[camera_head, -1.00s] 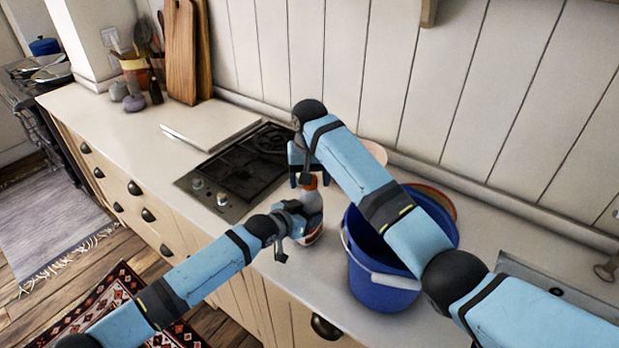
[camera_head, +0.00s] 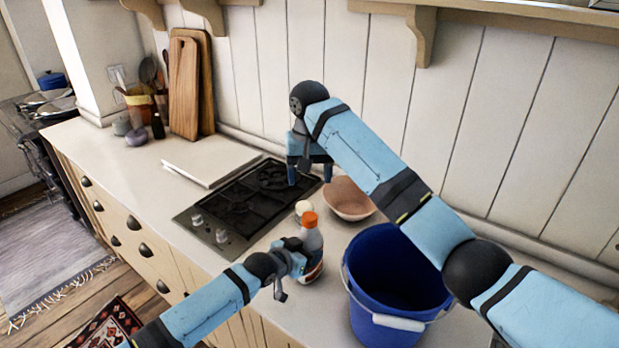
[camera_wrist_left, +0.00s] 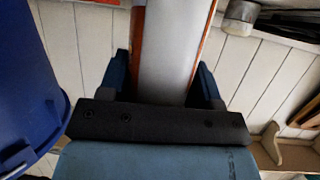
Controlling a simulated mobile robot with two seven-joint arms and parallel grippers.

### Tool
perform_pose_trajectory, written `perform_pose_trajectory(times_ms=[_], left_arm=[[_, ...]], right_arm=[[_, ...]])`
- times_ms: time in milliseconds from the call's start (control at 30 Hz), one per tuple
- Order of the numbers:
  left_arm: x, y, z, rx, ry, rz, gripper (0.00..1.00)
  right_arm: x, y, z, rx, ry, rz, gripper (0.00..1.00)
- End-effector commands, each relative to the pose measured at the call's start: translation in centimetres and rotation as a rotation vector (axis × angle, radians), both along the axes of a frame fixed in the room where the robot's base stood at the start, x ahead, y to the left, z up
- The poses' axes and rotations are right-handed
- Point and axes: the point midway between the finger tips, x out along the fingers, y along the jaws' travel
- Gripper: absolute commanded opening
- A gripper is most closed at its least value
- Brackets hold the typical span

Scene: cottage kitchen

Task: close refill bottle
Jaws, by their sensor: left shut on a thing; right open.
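The refill bottle (camera_head: 312,243) stands upright on the counter, pale with an orange cap (camera_head: 309,219) on top. I cannot tell how tightly the cap sits. My left gripper (camera_head: 303,262) is shut on the bottle's body from the left. In the left wrist view, the bottle (camera_wrist_left: 172,45) shows as a pale body with orange edges between the two blue fingers (camera_wrist_left: 165,85). My right gripper (camera_head: 309,178) is open, pointing down, above the bottle and apart from the cap. It appears empty.
A blue bucket (camera_head: 385,310) with a white handle stands right of the bottle. A gas hob (camera_head: 240,208) lies to the left. My right arm crosses above the bucket.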

Motion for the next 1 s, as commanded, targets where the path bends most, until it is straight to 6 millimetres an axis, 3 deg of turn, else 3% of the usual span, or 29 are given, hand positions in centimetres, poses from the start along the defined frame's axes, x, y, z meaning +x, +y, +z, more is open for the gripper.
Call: perform_pose_trajectory(times_ms=[67, 100, 200, 633, 1000], left_arm=[[0.0, 0.0, 0.0, 0.001, 0.001, 0.0, 0.0], [0.0, 0.0, 0.0, 0.001, 0.001, 0.0, 0.63], [0.0, 0.0, 0.0, 0.001, 0.0, 0.001, 0.86], [-0.7, 0.7, 0.3, 0.0, 0.0, 0.001, 0.88], [-6.3, 5.6, 3.2, 0.001, -0.001, -0.001, 0.88]], right_arm=[[0.0, 0.0, 0.0, 0.0, 0.0, 0.0, 0.7], [0.0, 0.0, 0.0, 0.0, 0.0, 0.0, 0.7], [0.0, 0.0, 0.0, 0.0, 0.0, 0.0, 0.7], [0.0, 0.0, -0.2, 0.0, 0.0, 0.0, 0.7], [0.0, 0.0, -1.2, 0.0, 0.0, 0.0, 0.7]])
